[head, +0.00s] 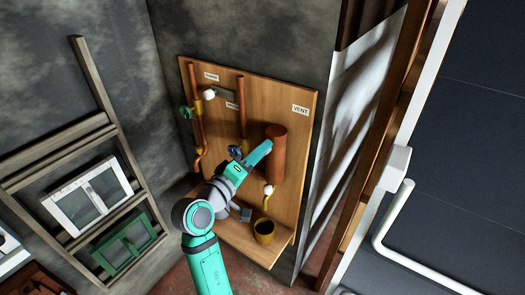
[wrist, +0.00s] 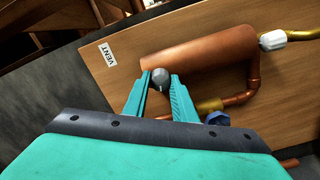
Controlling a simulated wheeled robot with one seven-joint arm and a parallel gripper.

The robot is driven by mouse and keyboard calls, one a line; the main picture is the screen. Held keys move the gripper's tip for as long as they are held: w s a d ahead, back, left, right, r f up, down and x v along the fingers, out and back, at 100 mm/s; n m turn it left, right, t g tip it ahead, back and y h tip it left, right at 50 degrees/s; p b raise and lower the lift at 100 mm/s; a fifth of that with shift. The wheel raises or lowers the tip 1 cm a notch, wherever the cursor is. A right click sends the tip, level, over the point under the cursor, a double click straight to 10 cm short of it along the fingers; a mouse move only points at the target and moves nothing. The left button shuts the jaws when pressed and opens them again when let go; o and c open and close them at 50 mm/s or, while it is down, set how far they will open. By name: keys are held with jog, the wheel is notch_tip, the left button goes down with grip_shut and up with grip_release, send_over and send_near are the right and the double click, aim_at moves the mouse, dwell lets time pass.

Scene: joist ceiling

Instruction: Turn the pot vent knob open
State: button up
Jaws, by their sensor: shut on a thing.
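The pot is a copper cylinder (head: 277,150) mounted on a wooden board; it also shows in the wrist view (wrist: 205,57). The vent knob is a small dark grey rounded knob (wrist: 160,78) beside the pot's end near the VENT label (wrist: 110,54). In the wrist view my gripper (wrist: 160,76) has its two teal fingers on either side of this knob, shut on it. In the head view my gripper (head: 262,150) reaches the front of the pot, and the knob is hidden there. I cannot tell how far the knob is turned.
A blue knob (wrist: 217,118) sits on the copper pipe close to my right finger. The board (head: 225,170) also carries copper pipes and a green handle (head: 185,112).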

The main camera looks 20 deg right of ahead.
jog(key=shift+f, duration=0.1)
jog(key=o, duration=1)
jog(key=shift+o, duration=0.2)
jog(key=v, duration=1)
jog(key=shift+s+a, duration=0.25)
jog(key=shift+a, duration=0.05)
